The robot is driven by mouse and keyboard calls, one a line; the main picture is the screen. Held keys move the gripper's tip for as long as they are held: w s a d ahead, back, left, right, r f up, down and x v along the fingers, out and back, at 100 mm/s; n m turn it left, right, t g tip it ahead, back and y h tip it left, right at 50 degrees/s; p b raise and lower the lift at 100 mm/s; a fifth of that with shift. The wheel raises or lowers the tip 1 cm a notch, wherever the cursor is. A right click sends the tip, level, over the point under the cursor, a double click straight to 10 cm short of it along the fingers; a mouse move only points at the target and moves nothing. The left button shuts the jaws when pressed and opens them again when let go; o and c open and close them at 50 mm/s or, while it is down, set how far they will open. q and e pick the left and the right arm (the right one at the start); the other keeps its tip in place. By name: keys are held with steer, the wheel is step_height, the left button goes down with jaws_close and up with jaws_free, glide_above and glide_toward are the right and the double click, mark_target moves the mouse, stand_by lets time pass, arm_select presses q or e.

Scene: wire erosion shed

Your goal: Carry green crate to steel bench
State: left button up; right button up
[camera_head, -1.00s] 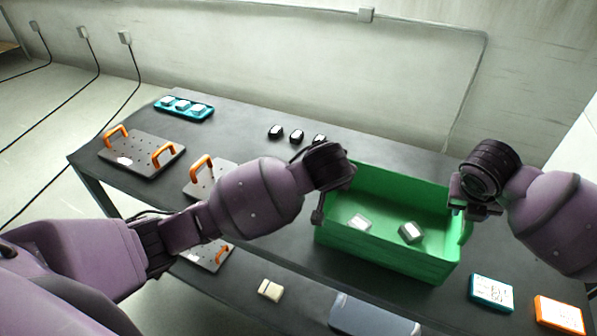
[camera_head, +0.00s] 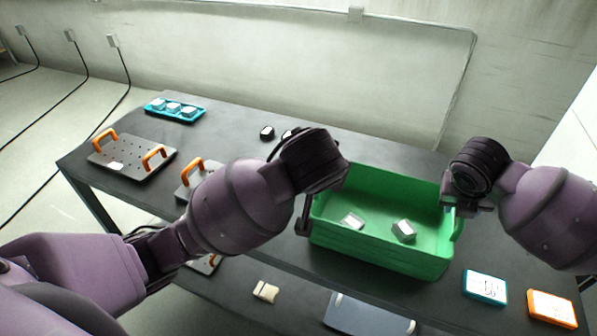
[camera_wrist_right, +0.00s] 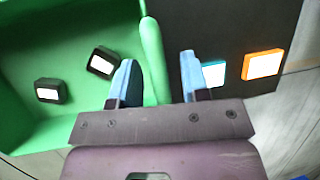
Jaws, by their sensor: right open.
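The green crate (camera_head: 385,250) stands on the dark table (camera_head: 225,120), with two small light-topped dark blocks (camera_head: 403,231) inside. My left gripper (camera_head: 303,218) is at the crate's left end. Its jaws are mostly hidden by the wrist, so their opening cannot be told. My right gripper (camera_head: 452,205) is at the crate's right end. In the right wrist view my right gripper (camera_wrist_right: 158,80) is open, with one finger on each side of the crate's green right edge (camera_wrist_right: 153,50). I cannot pick out a separate steel bench.
Perforated plates with orange handles (camera_head: 130,158) and a teal tray of blocks (camera_head: 174,110) are at left. A teal-framed card (camera_head: 485,287) and an orange-framed card (camera_head: 552,308) lie right of the crate. A cream block (camera_head: 265,291) and a grey-blue plate (camera_head: 365,315) lie in front.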

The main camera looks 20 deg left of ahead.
steer(key=shift+r, duration=0.15)
arm_select(q)
steer(key=shift+s+r, duration=0.25)
arm_select(e)
steer(key=v, duration=1.1)
steer(key=shift+s+r, duration=0.25)
steer(key=shift+r, duration=0.1)
steer(key=shift+a, duration=0.1)
